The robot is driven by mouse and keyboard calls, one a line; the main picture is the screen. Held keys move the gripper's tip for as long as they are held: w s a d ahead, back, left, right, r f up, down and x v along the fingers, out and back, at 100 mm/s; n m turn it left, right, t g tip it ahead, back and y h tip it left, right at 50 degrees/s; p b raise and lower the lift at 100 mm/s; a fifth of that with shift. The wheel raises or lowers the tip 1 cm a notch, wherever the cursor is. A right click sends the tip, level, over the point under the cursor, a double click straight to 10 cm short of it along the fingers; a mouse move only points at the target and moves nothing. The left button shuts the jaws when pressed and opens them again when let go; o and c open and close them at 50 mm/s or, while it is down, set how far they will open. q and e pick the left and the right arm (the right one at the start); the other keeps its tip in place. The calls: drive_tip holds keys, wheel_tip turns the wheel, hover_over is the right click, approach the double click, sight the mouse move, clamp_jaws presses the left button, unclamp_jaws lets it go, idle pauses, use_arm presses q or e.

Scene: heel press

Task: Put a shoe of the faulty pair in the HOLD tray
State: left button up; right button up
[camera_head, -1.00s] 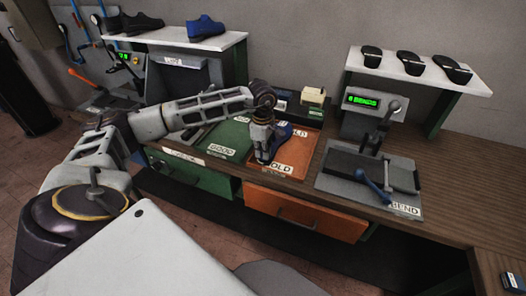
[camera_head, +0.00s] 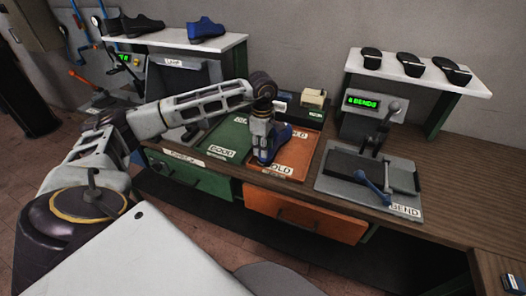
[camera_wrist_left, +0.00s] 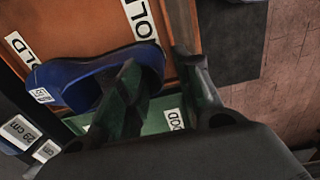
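A blue shoe (camera_head: 277,145) lies in the orange HOLD tray (camera_head: 297,160), with its label end toward the back; it also shows in the left wrist view (camera_wrist_left: 95,78). My left gripper (camera_head: 261,153) is over the tray at the shoe's near end. In the left wrist view its fingers (camera_wrist_left: 162,75) are spread, one overlapping the shoe and the other clear of it with a gap. Another blue shoe (camera_head: 206,29) stands on the left shelf. My right gripper is not in view.
The green GOOD tray (camera_head: 228,142) lies left of the HOLD tray. The BEND press (camera_head: 370,165) stands to the right. Dark shoes (camera_head: 134,23) are on the left shelf and dark sandal-like pieces (camera_head: 410,63) on the right shelf. Small boxes (camera_head: 313,98) stand behind the trays.

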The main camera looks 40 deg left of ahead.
use_arm(q)
wheel_tip(320, 180, up, 9)
idle(0.5)
drive_tip(key=shift+s, duration=0.1)
idle(0.4)
